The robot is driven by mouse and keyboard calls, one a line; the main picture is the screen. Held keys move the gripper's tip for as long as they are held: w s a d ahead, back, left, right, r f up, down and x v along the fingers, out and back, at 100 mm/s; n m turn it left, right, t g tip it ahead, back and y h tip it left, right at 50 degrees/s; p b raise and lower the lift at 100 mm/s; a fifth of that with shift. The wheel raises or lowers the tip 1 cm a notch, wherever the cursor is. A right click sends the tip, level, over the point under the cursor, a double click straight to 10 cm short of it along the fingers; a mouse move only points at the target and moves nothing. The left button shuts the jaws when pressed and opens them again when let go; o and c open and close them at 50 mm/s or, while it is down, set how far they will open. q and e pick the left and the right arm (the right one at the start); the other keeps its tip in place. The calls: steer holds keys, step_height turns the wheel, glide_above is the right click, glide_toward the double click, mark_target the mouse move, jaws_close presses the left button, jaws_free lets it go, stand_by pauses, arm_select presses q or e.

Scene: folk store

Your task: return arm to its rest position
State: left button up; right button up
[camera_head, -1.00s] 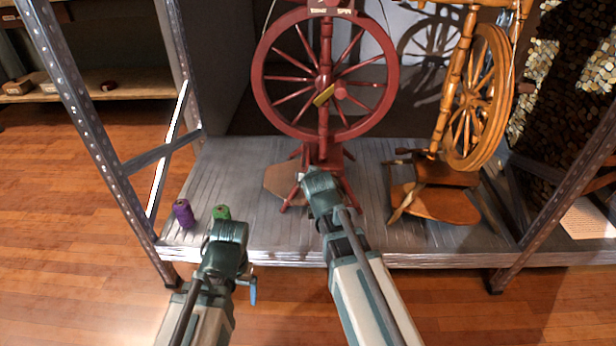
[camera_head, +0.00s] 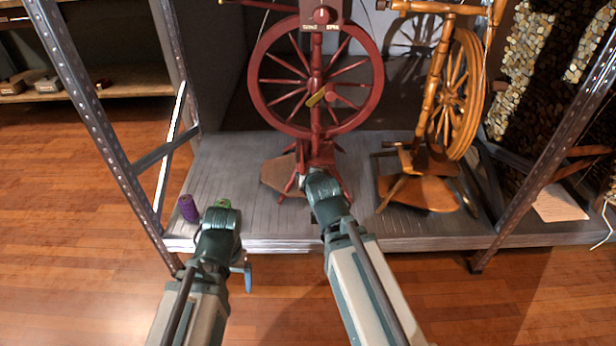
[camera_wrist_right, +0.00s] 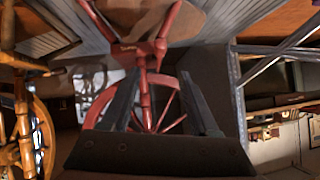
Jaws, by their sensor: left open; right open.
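My left arm comes in at the lower left of the head view. Its gripper (camera_head: 243,268) is mostly hidden behind the wrist, with a small bluish part showing near the platform's front edge. My right arm reaches up to the base of the red spinning wheel (camera_head: 316,150). The right gripper (camera_wrist_right: 160,76) shows in the right wrist view, with two dark fingers spread apart and nothing between them. In that upside-down view the red spinning wheel (camera_wrist_right: 152,50) stands beyond the fingers; contact cannot be told.
A purple spool (camera_head: 188,208) and a green spool (camera_head: 223,203) stand on the grey platform (camera_head: 230,165) near the left wrist. A wooden spinning wheel (camera_head: 455,95) stands at right. Metal posts (camera_head: 95,120) flank the platform. Open wooden floor (camera_head: 60,240) lies at left.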

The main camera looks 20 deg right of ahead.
stand_by(0.6)
steer(key=s+a+n+g+p, duration=0.45)
steer(key=s+a+g, duration=0.2)
steer(key=s, duration=0.45)
steer(key=s+a+n+g+p, duration=0.45)
steer(key=s+a, duration=0.25)
steer(key=s, duration=0.3)
step_height(320, 180, up, 37)
steer(key=m+p, duration=0.1)
steer(key=p, duration=3.6)
steer(key=shift+a+f, duration=0.1)
steer(key=shift+f, duration=0.05)
